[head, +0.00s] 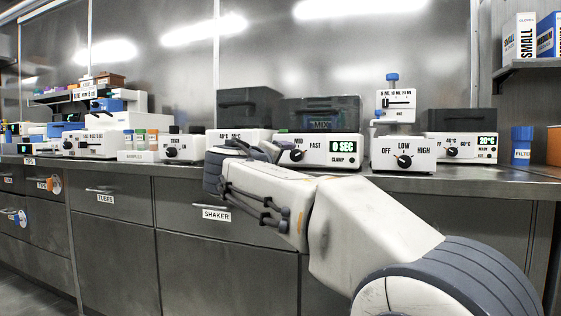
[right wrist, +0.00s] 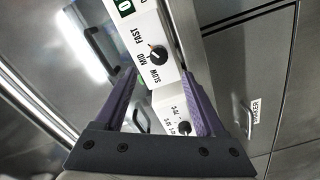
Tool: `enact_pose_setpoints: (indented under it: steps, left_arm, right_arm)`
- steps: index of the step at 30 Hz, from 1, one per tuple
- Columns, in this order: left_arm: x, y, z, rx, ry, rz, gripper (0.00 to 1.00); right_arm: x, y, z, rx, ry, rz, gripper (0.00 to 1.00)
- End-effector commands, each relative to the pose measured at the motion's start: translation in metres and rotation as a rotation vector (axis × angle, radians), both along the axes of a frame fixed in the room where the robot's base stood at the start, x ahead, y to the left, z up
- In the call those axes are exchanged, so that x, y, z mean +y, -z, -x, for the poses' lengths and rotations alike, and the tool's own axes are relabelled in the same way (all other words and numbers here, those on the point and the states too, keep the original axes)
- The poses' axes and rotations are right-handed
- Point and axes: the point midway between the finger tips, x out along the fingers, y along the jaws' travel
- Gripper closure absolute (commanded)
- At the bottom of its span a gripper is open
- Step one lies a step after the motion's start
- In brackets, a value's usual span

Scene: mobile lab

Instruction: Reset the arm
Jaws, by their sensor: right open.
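My right arm (head: 372,236) reaches in from the lower right and extends toward the bench front. My right gripper (head: 236,150) is in front of the shaker (head: 330,147), which has a MID/FAST dial and a green "0 SEC" display. In the right wrist view the gripper's two purple fingers (right wrist: 160,78) are spread apart with nothing held. The shaker's dial panel (right wrist: 150,30) shows beyond and between them, tilted in the picture. I cannot tell whether a finger touches it. My left gripper is not in view.
A device with an OFF/LOW/HIGH dial (head: 404,154) stands right of the shaker. A temperature unit (head: 462,147) is farther right. A small dial box (head: 184,149) and sample vials (head: 140,140) stand left.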

Motion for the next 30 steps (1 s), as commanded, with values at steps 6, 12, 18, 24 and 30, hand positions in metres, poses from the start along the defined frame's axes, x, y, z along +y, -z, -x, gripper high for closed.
enact_pose_setpoints:
  steps: [6,12,18,24,30]
  left_arm:
    - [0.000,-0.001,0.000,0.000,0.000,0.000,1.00]
    - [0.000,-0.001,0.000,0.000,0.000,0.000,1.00]
    - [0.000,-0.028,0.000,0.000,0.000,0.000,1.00]
    - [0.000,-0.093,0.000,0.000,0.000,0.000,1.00]
    - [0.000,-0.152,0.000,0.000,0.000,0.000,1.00]
  right_arm:
    - [0.003,0.000,0.009,0.000,0.000,0.001,0.28]
    - [0.002,0.000,0.009,0.000,0.000,0.001,0.28]
    - [-0.002,0.013,0.019,0.135,-0.023,-0.027,0.28]
    - [-0.020,0.079,0.085,0.553,-0.071,-0.137,0.28]
    - [-0.043,0.144,0.203,0.974,-0.072,-0.307,0.28]
